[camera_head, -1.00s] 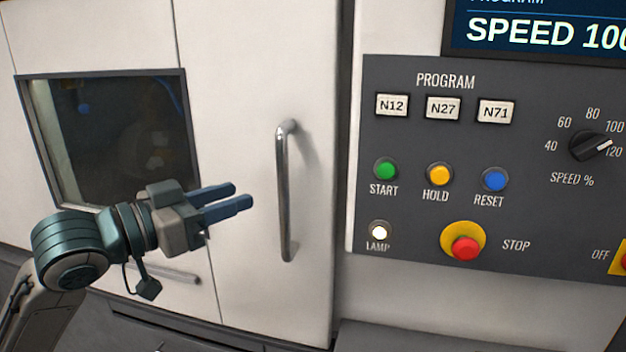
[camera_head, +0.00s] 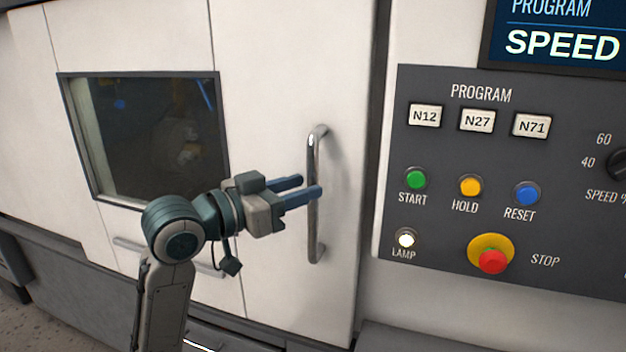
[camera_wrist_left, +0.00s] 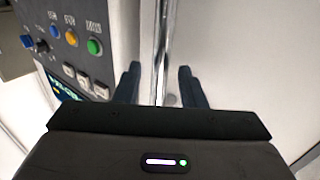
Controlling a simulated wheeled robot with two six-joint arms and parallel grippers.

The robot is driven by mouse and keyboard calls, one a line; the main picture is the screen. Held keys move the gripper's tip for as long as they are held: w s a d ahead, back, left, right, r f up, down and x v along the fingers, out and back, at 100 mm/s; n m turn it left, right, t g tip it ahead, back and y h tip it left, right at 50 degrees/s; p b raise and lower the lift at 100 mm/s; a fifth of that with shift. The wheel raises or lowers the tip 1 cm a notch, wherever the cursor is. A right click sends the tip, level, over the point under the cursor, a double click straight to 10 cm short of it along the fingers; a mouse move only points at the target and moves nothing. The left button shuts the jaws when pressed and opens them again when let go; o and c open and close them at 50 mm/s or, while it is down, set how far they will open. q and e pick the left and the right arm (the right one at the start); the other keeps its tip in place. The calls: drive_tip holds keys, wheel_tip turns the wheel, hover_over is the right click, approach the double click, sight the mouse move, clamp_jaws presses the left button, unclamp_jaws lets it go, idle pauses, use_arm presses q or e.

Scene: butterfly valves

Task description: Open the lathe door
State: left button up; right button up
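The lathe door (camera_head: 270,100) is a pale panel, with a dark window (camera_head: 150,140) to the left of its handle. A vertical chrome handle (camera_head: 314,230) is fixed near its right edge. My left gripper (camera_head: 306,187) is at the middle of the handle, coming from the left. In the left wrist view the two dark fingers are apart, and the handle (camera_wrist_left: 161,50) runs between them with a gap on each side. The left gripper also shows there (camera_wrist_left: 158,85), open. The door's right edge meets a dark seam beside the control panel. My right gripper is not in view.
The dark control panel (camera_head: 440,150) stands right of the door, with green, yellow and blue buttons, a lit lamp and a red stop button (camera_head: 492,261). A screen (camera_head: 560,40) is above it. A horizontal bar (camera_head: 130,243) is low on the left.

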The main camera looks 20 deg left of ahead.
use_arm(q)
drive_tip(key=shift+x, duration=1.7)
drive_tip(key=shift+c, duration=0.3)
clamp_jaws()
